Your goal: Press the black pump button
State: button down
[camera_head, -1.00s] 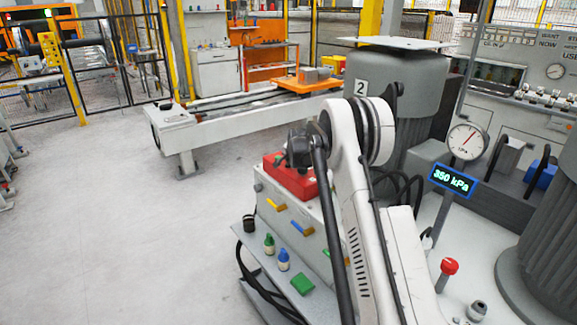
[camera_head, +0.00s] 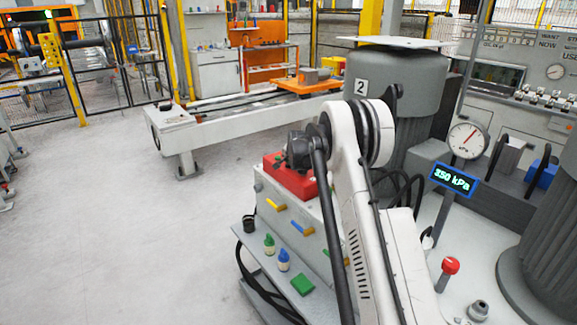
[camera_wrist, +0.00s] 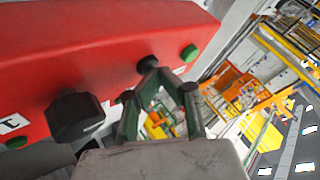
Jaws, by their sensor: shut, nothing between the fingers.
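A red pump box (camera_wrist: 100,50) fills the upper left of the wrist view. It carries a round black button (camera_wrist: 147,63) between a green button (camera_wrist: 189,53) and a larger black knob (camera_wrist: 72,115). My gripper (camera_wrist: 158,75) is shut and empty. Its fingertips are right at the black button; I cannot tell whether they touch it. In the head view the red box (camera_head: 287,178) sits on a grey cabinet, partly behind my arm. The black button cannot be made out there.
A gauge (camera_head: 467,140) and a display reading 350 kPa (camera_head: 453,179) stand right of my arm. A red knob (camera_head: 450,265) is below them. Small bottles (camera_head: 283,260) stand on a low shelf. The floor at left is clear.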

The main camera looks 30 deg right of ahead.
dwell(0.4)
jog(key=shift+r, duration=0.85)
jog(key=shift+r+p, duration=1)
jog(key=shift+r, duration=1.5)
